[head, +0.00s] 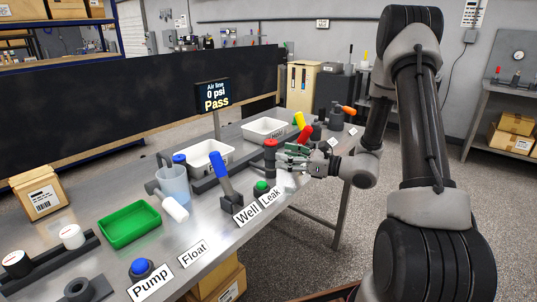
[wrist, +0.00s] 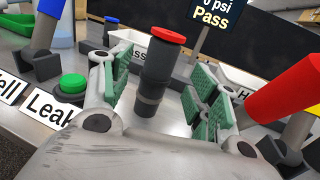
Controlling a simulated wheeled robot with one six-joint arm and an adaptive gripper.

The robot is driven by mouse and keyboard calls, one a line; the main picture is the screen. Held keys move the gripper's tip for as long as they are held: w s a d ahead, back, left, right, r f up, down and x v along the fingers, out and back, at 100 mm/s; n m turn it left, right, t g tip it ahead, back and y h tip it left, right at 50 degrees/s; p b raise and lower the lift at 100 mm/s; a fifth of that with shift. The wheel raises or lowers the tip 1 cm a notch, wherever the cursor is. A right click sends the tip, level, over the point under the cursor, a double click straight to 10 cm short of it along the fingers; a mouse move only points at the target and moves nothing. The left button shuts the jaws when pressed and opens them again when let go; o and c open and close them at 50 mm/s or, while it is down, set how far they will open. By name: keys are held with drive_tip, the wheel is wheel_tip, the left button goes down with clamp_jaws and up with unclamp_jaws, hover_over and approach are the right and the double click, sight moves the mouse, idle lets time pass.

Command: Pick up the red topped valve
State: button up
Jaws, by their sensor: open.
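The red topped valve (wrist: 155,75) is a dark grey cylinder with a red cap, standing upright and tilted in the wrist view. It shows between the two green-padded fingers of my gripper (wrist: 158,88), with a gap on each side. In the head view the valve (head: 270,155) stands on the bench just left of my gripper (head: 293,156), which reaches in from the right. My gripper is open and holds nothing.
A red handle (wrist: 288,88) stands close right of my gripper. A green button (wrist: 73,84) and the Leak label (wrist: 50,106) are on the left. White trays (head: 210,158) and a sign reading Pass (head: 213,95) are behind. A blue handle (head: 220,172) stands left.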

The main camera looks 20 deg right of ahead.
sight(270, 151)
drive_tip(key=x, duration=0.6)
drive_tip(key=shift+r, duration=0.2)
drive_tip(key=c, duration=1.3)
drive_tip(key=shift+o, duration=0.2)
wheel_tip(270, 151, up, 10)
